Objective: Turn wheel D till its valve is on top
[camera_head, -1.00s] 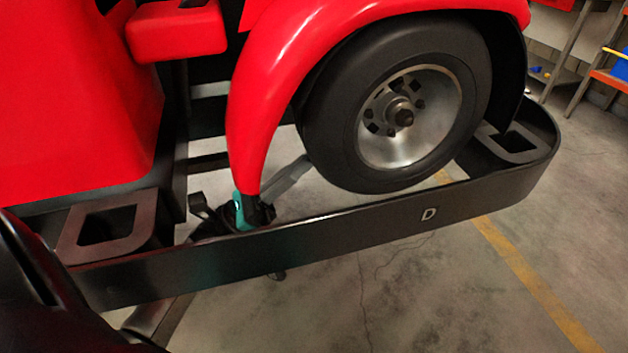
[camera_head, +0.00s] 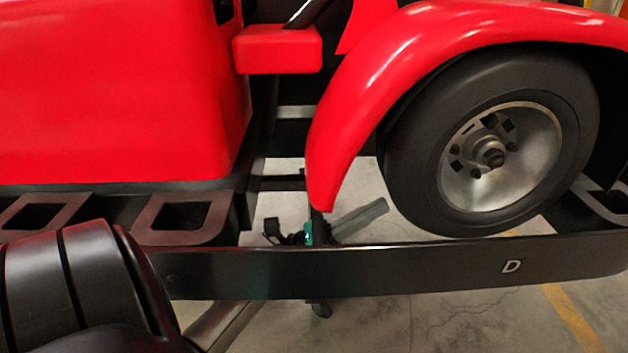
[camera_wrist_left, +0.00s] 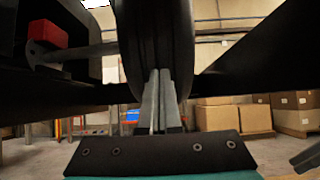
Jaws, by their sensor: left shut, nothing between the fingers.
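Wheel D (camera_head: 490,150) is a black tyre on a silver rim under a red fender, above a black bar (camera_head: 400,272) marked D. I cannot make out its valve. My left gripper (camera_head: 384,205) reaches in behind the bar, with grey fingers shut and empty. Its fingertips are close to the tyre's lower left edge. In the left wrist view the shut fingers (camera_wrist_left: 159,75) point at the tyre (camera_wrist_left: 157,35), seen edge-on; I cannot tell whether they touch it. My right gripper is not in view.
The bar runs across in front of my left gripper and the wheel. The red kart body (camera_head: 110,90) fills the upper left. Concrete floor shows below. In the left wrist view, cardboard boxes (camera_wrist_left: 235,118) stand in the background at right.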

